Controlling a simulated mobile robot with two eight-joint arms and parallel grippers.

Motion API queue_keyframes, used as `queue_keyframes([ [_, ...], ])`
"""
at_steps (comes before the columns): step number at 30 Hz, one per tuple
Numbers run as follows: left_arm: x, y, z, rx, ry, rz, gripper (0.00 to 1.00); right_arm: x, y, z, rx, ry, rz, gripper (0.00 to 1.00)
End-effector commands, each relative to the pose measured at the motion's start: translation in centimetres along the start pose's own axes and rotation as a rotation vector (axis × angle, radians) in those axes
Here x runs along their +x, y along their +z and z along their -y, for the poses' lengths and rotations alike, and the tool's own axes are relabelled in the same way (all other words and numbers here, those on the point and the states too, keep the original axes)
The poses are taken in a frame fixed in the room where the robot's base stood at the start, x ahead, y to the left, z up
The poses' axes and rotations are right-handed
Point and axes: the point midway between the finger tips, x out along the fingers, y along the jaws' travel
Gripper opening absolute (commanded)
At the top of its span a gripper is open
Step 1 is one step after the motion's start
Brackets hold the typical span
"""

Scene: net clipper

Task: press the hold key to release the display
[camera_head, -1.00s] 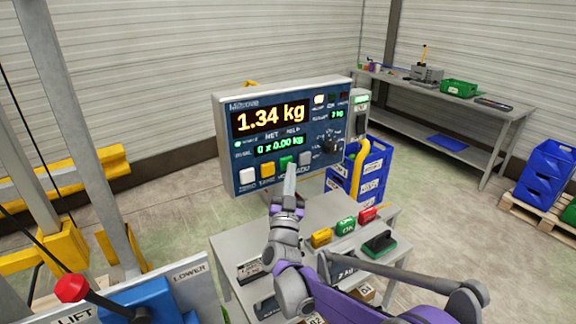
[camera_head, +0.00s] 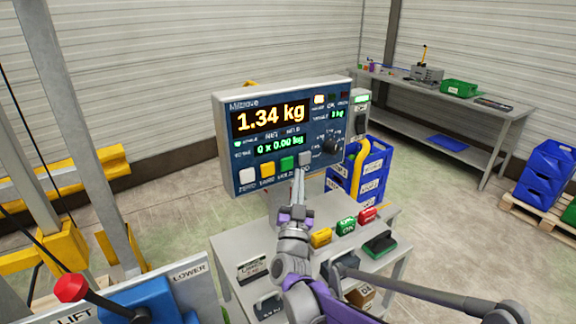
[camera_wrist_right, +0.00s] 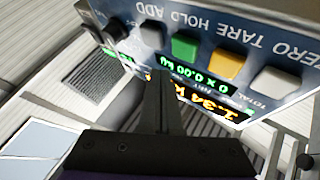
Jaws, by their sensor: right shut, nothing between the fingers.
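The scale indicator (camera_head: 222,143) shows 1.34 kg in amber on its main display (camera_head: 270,117) and a green line reading 0 x 0.00 kg below. Its lower row has a white ZERO key (camera_head: 247,176), a yellow TARE key (camera_head: 267,170), the green HOLD key (camera_head: 287,164) and a grey ADD key (camera_head: 305,158). My right gripper (camera_head: 299,173) is shut and empty, its tips just below the HOLD and ADD keys. In the right wrist view the fingers (camera_wrist_right: 155,85) point toward the grey ADD key (camera_wrist_right: 151,36), beside the green HOLD key (camera_wrist_right: 185,46); contact cannot be told.
A small table (camera_head: 222,254) below the indicator holds yellow, green and red blocks and dark weights. Blue crates (camera_head: 372,170) stand behind it. A lift control with a red knob (camera_head: 71,288) is at left front. A workbench (camera_head: 480,113) stands at the back right.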

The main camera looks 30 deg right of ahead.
Motion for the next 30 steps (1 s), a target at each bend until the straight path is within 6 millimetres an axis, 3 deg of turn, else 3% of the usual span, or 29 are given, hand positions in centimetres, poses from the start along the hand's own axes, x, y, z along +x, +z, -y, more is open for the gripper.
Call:
queue_keyframes([
  [9, 0.0, 0.0, 0.0, 0.000, 0.000, 0.000, 0.50, -1.8, -1.3, -1.4, 0.000, 0.001, 0.000, 0.00],
  [30, 0.0, 0.0, 0.0, 0.000, 0.000, 0.000, 0.50, -1.9, -1.4, -1.4, 0.000, 0.000, 0.000, 0.00],
])
